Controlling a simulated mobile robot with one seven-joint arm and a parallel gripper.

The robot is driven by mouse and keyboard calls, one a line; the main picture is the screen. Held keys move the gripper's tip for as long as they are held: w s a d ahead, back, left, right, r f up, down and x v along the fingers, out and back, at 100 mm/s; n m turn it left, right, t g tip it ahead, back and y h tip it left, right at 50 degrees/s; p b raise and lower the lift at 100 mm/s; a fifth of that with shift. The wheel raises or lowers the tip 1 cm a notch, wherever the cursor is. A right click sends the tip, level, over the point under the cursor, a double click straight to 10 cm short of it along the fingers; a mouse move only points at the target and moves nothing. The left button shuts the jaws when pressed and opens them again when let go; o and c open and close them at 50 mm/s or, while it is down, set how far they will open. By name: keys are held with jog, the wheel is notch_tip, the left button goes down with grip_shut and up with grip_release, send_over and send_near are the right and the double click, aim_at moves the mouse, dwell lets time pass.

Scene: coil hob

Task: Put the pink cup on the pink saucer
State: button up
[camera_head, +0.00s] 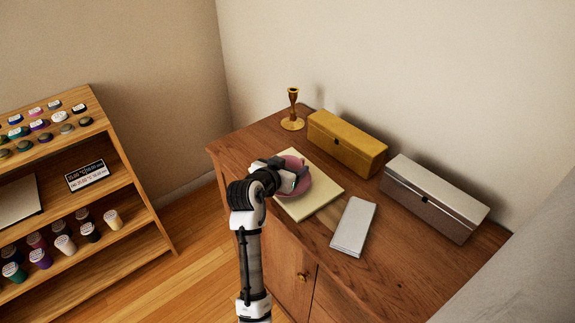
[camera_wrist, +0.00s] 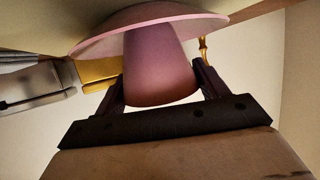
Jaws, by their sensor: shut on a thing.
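The pink saucer (camera_head: 304,188) lies on a cream board or book on top of the wooden cabinet in the head view. My gripper (camera_head: 288,178) is over the saucer and covers part of it. In the wrist view, which looks upside down, the pink cup (camera_wrist: 160,62) stands between my two fingers (camera_wrist: 160,84), and they are shut on it. The pink saucer (camera_wrist: 95,40) is right at the cup's far end. I cannot tell whether the cup touches it. The cup is largely hidden by my gripper in the head view.
The cream board (camera_head: 325,189) is under the saucer. A brass candlestick (camera_head: 292,112), a yellow box (camera_head: 346,143) and a silver box (camera_head: 433,197) stand along the back. A grey-white folded item (camera_head: 353,227) lies to the right. A shelf with jars (camera_head: 90,200) is at left.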

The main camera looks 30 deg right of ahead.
jog(key=shift+f, duration=0.1)
jog(key=o, duration=1)
jog(key=shift+o, duration=0.2)
jog(key=shift+r, duration=0.2)
jog(key=b+v, duration=0.2)
jog(key=v, duration=1)
